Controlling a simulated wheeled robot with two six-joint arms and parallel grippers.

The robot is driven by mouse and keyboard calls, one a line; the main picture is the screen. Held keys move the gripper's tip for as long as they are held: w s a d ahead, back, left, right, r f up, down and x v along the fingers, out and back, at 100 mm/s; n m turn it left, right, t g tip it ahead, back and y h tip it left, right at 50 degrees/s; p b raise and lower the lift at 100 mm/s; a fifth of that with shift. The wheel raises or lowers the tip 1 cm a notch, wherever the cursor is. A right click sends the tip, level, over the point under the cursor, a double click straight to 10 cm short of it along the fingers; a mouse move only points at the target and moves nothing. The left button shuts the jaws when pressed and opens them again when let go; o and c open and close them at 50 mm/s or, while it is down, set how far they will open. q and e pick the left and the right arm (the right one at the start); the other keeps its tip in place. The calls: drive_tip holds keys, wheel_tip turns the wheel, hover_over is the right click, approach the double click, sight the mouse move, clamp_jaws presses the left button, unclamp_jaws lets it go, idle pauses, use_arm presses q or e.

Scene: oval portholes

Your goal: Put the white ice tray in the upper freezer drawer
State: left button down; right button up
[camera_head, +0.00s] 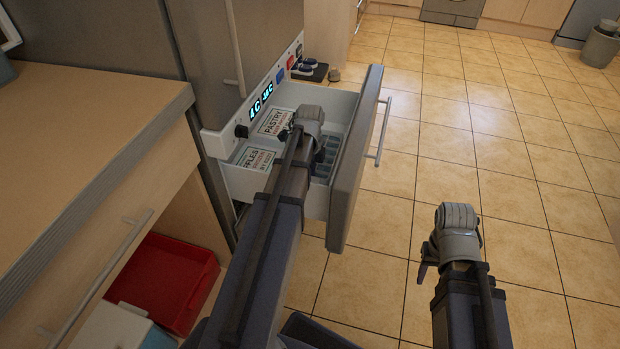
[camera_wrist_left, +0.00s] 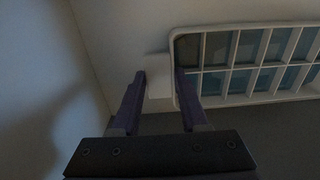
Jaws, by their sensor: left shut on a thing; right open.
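The freezer drawer (camera_head: 357,150) is pulled open, with its grey front and bar handle out over the floor. The white ice tray (camera_head: 325,160) with blue-grey cells shows partly inside the drawer, behind my left arm. In the left wrist view my left gripper (camera_wrist_left: 160,84) is shut on a white tab at the end of the ice tray (camera_wrist_left: 255,98), close to a pale drawer wall. I cannot tell whether the tray touches the drawer floor. My right gripper (camera_head: 450,245) hangs over the floor to the right, apart from the drawer; its fingers are mostly hidden.
Labelled packs, one reading PASTRY (camera_head: 274,121) and another (camera_head: 256,158), lie in the drawer's left part. A wooden counter (camera_head: 80,140) is at left, with a red bin (camera_head: 168,280) below. A dark tray with shoes (camera_head: 306,70) sits behind.

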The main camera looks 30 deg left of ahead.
use_arm(q)
drive_tip(key=shift+f, duration=0.15)
drive_tip(key=shift+c, duration=2.1)
unclamp_jaws()
wheel_tip(320, 180, up, 12)
drive_tip(key=p, duration=1.2)
